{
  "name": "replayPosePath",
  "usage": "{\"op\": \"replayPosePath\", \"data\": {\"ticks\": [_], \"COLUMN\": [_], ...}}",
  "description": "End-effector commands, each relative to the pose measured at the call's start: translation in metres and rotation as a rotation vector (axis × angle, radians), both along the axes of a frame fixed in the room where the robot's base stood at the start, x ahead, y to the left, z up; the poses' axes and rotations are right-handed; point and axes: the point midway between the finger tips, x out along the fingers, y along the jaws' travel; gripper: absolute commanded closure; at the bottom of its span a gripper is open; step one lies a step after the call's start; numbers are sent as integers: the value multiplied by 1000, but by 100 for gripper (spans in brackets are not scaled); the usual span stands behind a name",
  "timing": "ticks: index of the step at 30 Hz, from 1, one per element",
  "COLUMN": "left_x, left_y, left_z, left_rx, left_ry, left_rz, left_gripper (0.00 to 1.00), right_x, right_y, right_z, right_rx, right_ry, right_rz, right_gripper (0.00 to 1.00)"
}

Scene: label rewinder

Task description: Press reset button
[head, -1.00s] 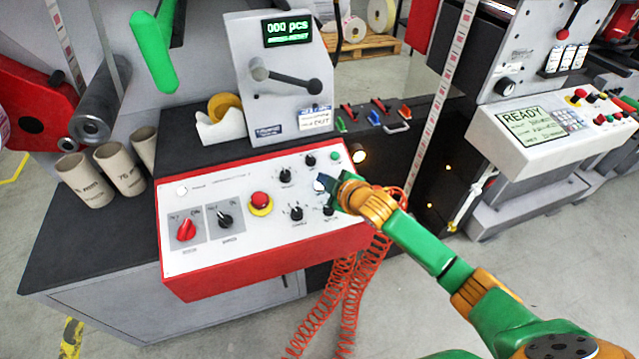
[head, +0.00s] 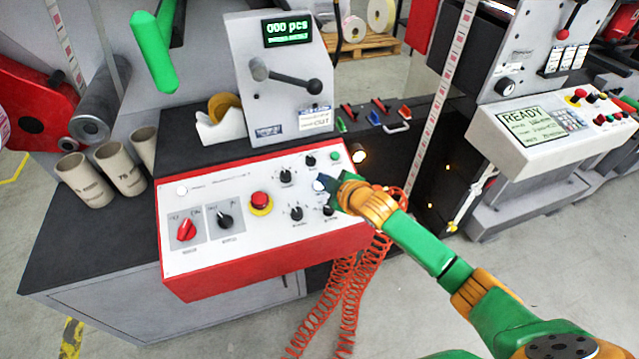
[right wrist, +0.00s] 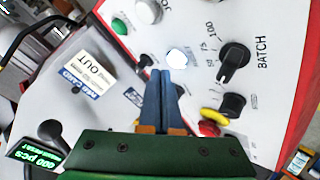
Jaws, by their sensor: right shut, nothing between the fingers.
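The white control panel (head: 250,240) with a red front edge carries knobs and buttons. A small round white-blue button (head: 319,185) sits on its right part, and no reset label is readable. In the right wrist view this button (right wrist: 177,57) shows just beyond the fingertips. My right gripper (head: 334,192) is shut and empty, its blue fingers together, close beside the button in the picture. Its fingers also show in the right wrist view (right wrist: 167,75). I cannot tell whether the tips touch the panel. My left gripper is not in view.
Black knobs (head: 286,176), a red emergency button (head: 260,199) on yellow and a green button (head: 335,156) are on the panel. The counter display (head: 287,32) reads 000 pcs. Cardboard cores (head: 120,168) stand left. Orange coiled hoses (head: 345,300) hang below.

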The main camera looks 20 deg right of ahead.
Motion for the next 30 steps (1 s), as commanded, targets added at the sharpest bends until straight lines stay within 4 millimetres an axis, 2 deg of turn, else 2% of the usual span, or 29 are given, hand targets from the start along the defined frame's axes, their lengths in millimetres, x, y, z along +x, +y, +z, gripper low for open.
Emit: {"op": "replayPosePath", "data": {"ticks": [30], "left_x": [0], "left_y": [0], "left_z": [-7], "left_rx": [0], "left_ry": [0], "left_rz": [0], "left_gripper": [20], "right_x": [3], "right_y": [0], "right_z": [-12], "right_rx": [0], "right_ry": [0], "right_rz": [0], "right_gripper": [100]}}
